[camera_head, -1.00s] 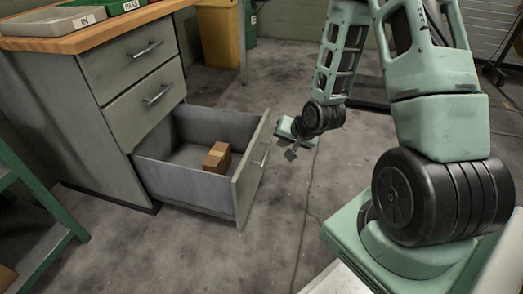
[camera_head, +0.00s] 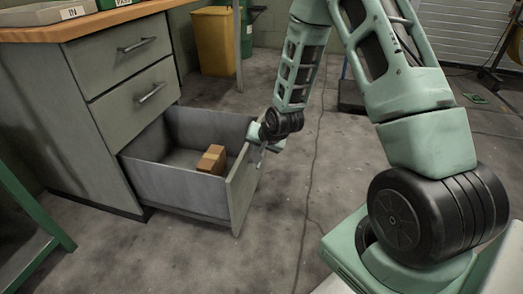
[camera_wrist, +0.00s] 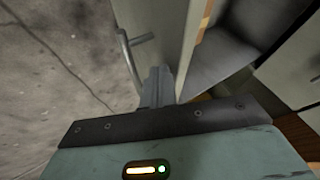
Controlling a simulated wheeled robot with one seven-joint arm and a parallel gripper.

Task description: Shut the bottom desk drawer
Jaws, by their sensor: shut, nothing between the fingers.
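The bottom desk drawer (camera_head: 180,189) is pulled well out of the grey desk (camera_head: 90,120) in the head view. A small brown box (camera_head: 212,159) lies inside it. My gripper (camera_head: 262,146) is at the drawer front's far upper end. In the wrist view my gripper (camera_wrist: 157,80) is shut and empty, its fingers close to the drawer front (camera_wrist: 178,45) beside the bar handle (camera_wrist: 131,60). I cannot tell whether the fingers touch the front.
Two upper drawers (camera_head: 135,100) are shut. A green frame (camera_head: 30,205) stands at the left. A yellow bin (camera_head: 215,40) is behind the desk.

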